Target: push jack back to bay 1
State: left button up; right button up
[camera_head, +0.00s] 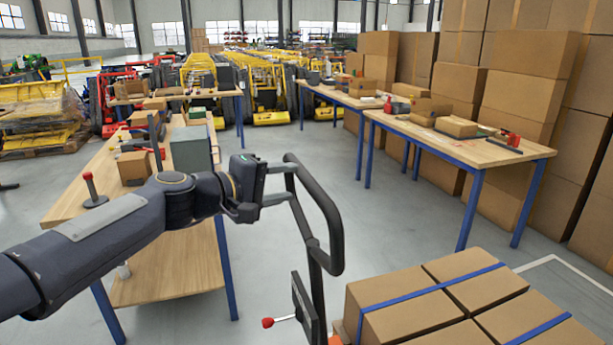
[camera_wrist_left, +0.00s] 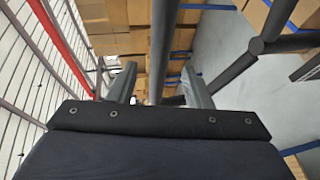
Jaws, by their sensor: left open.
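The jack's dark handle loop (camera_head: 335,235) rises in the lower middle of the head view, with a red-knobbed lever (camera_head: 268,323) beside its post. Strapped cartons (camera_head: 435,312) sit low at the right of the handle, and hide most of the jack's body. My left gripper (camera_head: 288,184) is open at the left side of the loop. In the left wrist view the dark handle bar (camera_wrist_left: 163,50) runs between the two open fingers; contact cannot be told. My right gripper is not in view. No bay label is readable.
A workbench (camera_head: 75,205) with boxes stands close on the left, under my left arm. More benches (camera_head: 470,150) and tall carton stacks (camera_head: 575,150) line the right. Grey floor is open between the benches. A white floor line (camera_head: 550,258) shows beyond the strapped cartons.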

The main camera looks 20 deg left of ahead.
aim_at(301, 180)
pick_arm(q)
jog(key=x, duration=0.6)
jog(key=shift+w+d+f, duration=0.1)
jog(key=shift+w+d, duration=0.05)
jog(key=shift+c, duration=0.2)
grip_shut()
